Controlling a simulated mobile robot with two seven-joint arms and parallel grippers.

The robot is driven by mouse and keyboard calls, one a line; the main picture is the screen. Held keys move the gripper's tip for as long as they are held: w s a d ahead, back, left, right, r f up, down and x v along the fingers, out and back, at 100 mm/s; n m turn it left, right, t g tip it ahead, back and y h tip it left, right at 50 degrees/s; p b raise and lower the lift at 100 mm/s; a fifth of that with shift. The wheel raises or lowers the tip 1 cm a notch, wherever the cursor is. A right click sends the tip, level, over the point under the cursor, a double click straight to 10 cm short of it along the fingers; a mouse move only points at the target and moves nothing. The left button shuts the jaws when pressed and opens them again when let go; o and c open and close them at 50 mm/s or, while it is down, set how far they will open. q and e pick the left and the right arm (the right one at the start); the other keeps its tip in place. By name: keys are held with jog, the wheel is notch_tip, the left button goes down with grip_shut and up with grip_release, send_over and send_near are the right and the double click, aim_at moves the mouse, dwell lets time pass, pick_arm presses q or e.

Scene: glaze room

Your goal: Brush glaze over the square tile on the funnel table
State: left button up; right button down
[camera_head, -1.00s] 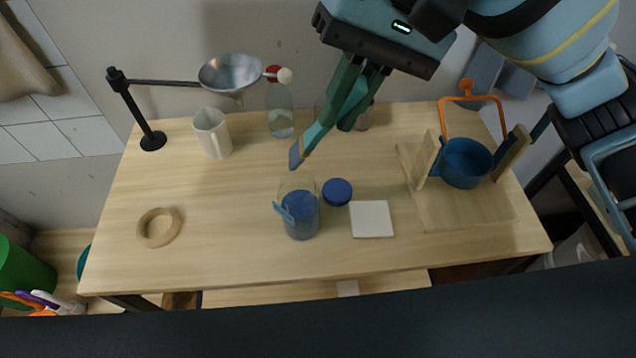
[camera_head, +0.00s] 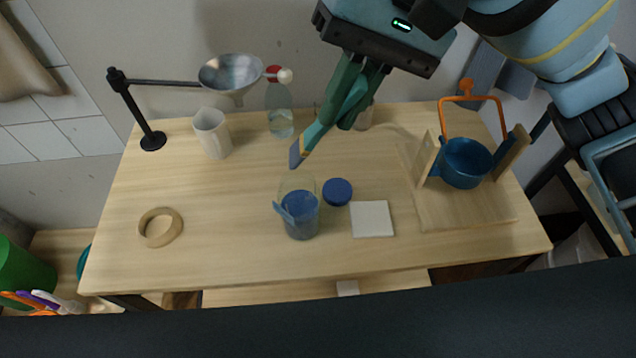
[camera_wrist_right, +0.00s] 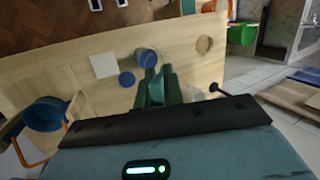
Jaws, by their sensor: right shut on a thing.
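The white square tile (camera_head: 371,219) lies flat on the wooden funnel table (camera_head: 240,255), right of a clear jar of blue glaze (camera_head: 301,214). A blue round lid (camera_head: 337,191) lies between them, a little farther back. My right gripper (camera_head: 354,100) is shut on a teal-handled brush (camera_head: 318,132). The brush slants down to the left, its blue-grey tip (camera_head: 296,155) in the air above and behind the jar, apart from the tile. In the right wrist view the gripper (camera_wrist_right: 155,90) hides most of the brush; the tile (camera_wrist_right: 104,65) shows there too. My left gripper is not in view.
A metal funnel (camera_head: 231,74) on a black stand, a white mug (camera_head: 212,133) and a red-capped bottle (camera_head: 280,112) stand at the back. A wooden ring (camera_head: 160,227) lies left. A blue pot (camera_head: 466,163) with an orange handle stands right. The front left is clear.

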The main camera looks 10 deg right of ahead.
jog(key=shift+r+p, duration=0.45)
jog(key=shift+r, duration=1.5)
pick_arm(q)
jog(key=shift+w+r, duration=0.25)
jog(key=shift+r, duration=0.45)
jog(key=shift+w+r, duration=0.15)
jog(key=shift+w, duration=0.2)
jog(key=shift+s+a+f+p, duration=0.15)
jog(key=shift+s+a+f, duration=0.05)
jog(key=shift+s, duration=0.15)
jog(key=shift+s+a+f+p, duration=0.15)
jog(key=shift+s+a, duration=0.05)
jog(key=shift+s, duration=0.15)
pick_arm(e)
jog(key=w+d+f, duration=0.2)
jog(key=d+f, duration=0.6)
jog(key=f, duration=0.1)
jog(key=w+d+f+m, duration=0.1)
jog(key=w+d+f, duration=0.2)
jog(key=d+f, duration=0.5)
notch_tip(320, 180, down, 3)
jog(key=shift+w+r+t, duration=0.2)
jog(key=shift+w+t, duration=0.05)
jog(key=shift+t, duration=0.05)
